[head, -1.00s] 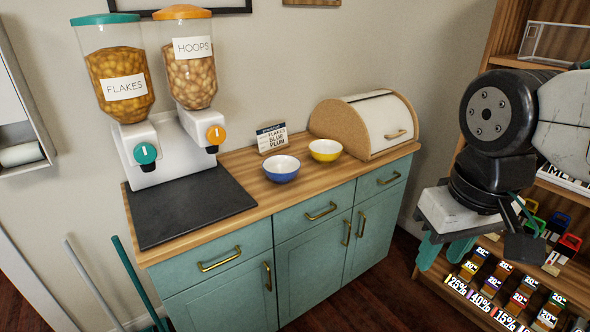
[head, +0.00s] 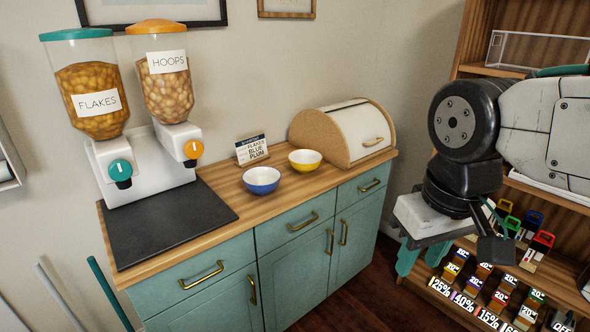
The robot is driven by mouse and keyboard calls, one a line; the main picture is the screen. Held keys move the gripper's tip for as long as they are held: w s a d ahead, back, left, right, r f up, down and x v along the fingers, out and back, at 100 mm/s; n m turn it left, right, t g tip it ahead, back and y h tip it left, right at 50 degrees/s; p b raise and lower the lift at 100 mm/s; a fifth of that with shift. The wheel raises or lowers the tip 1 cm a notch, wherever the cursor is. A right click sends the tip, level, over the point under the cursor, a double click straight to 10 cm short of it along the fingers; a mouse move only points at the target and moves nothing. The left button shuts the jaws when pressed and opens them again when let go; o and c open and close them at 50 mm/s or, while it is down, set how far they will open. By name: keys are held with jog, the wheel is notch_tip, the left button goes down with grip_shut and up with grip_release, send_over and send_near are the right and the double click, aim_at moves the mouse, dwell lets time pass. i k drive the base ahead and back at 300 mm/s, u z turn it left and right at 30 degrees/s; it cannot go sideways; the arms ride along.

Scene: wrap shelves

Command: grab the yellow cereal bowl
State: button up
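The yellow cereal bowl (head: 305,161) stands upright on the wooden counter top, with a white inside. A blue bowl (head: 262,181) stands just to its left and nearer the front edge. My gripper (head: 424,256) hangs pointing down at the right, in front of the shelves and well apart from the bowl. Its teal fingers show below a pale grey body, with a gap between them and nothing seen held.
A bread bin (head: 343,137) stands right behind the yellow bowl. A small sign (head: 252,150) stands behind the blue bowl. Cereal dispensers (head: 145,160) and a dark mat (head: 165,222) take the counter's left. Shelves with goods (head: 495,283) are at the right.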

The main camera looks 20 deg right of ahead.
aim_at(305, 161)
jog(key=z, duration=0.05)
jog(key=k, duration=0.4)
jog(key=z, duration=1)
jog(key=i, duration=0.75)
jog(key=u, duration=0.4)
jog(key=i, duration=0.8)
jog(key=u, duration=0.85)
